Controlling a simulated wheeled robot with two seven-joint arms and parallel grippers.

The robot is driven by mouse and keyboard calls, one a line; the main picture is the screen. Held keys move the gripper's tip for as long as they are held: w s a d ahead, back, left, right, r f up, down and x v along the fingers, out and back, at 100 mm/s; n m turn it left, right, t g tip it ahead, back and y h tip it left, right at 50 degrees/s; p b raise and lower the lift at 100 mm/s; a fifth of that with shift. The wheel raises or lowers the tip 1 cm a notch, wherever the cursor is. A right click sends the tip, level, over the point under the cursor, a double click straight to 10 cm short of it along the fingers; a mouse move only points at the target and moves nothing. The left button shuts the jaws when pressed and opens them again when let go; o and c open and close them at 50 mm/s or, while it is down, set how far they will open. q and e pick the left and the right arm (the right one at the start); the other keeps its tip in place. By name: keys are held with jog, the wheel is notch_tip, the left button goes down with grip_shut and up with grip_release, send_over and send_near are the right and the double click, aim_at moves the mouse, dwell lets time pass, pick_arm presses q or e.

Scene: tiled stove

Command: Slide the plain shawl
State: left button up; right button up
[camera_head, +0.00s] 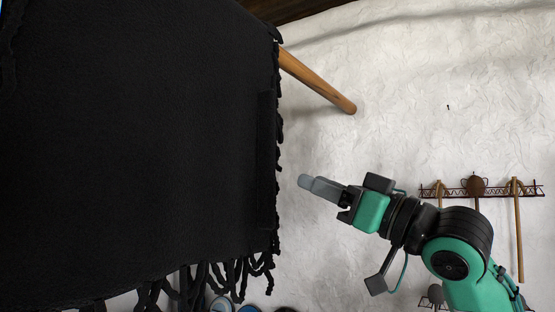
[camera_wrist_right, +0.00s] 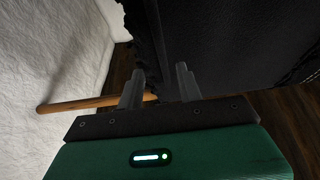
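The plain black shawl (camera_head: 140,140) hangs over a wooden pole (camera_head: 318,80) and fills the left of the head view. Its fringed edge runs down the right side, with tassels along the bottom. The pole's bare end sticks out to the right of the shawl. My right gripper (camera_head: 306,181) points left, just right of that edge and below the pole end. In the right wrist view its two fingers (camera_wrist_right: 159,82) stand apart, with the shawl's dark edge (camera_wrist_right: 150,40) ahead of them. I cannot tell whether they touch it. My left gripper is not in view.
A white rough plaster wall (camera_head: 420,80) stands behind. A rack (camera_head: 458,191) with hanging wooden-handled utensils is on the wall at the right, behind my right arm. Round plate-like things (camera_head: 222,304) show partly under the shawl's tassels. The space around the pole end looks clear.

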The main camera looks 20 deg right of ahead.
aim_at(275, 166)
jog(key=p+x, duration=0.3)
jog(key=x, duration=0.5)
jog(key=shift+a, duration=0.1)
jog(key=shift+w+a+r, duration=0.15)
jog(key=shift+w+a, duration=0.2)
jog(key=shift+w, duration=0.15)
grip_shut()
